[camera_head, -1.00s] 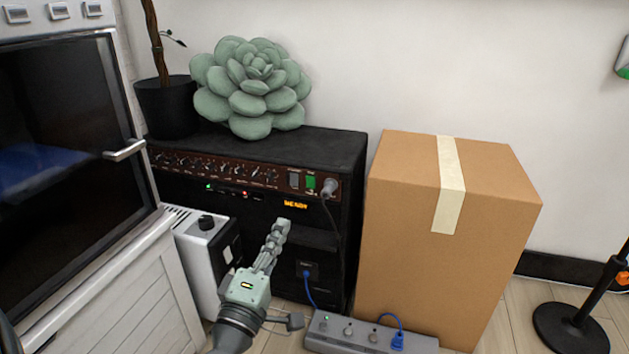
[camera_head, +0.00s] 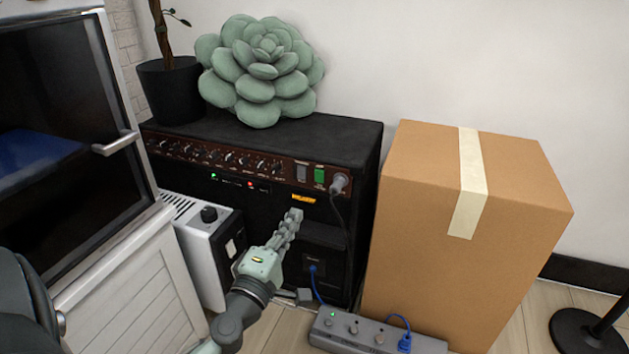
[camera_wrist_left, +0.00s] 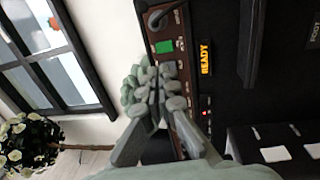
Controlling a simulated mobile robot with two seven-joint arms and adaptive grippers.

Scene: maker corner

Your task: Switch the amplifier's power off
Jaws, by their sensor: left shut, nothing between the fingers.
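The black amplifier (camera_head: 270,150) stands against the wall. Its brown control strip carries a row of knobs, a grey switch (camera_head: 301,173) and a green lit switch (camera_head: 319,176). A small amber display (camera_head: 304,198) is lit, and it reads READY in the left wrist view (camera_wrist_left: 205,57). The green switch also shows in the left wrist view (camera_wrist_left: 164,46). My left gripper (camera_head: 294,215) is shut and empty, in front of the amplifier just below the display and switches. I cannot tell whether it touches the front. My right gripper is not in view.
A plug (camera_head: 340,182) with a hanging cable sits right of the switches. A cardboard box (camera_head: 430,220) stands close on the right. A white unit (camera_head: 196,250) stands front left, and a power strip (camera_head: 375,337) lies on the floor. A succulent (camera_head: 262,75) tops the amplifier.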

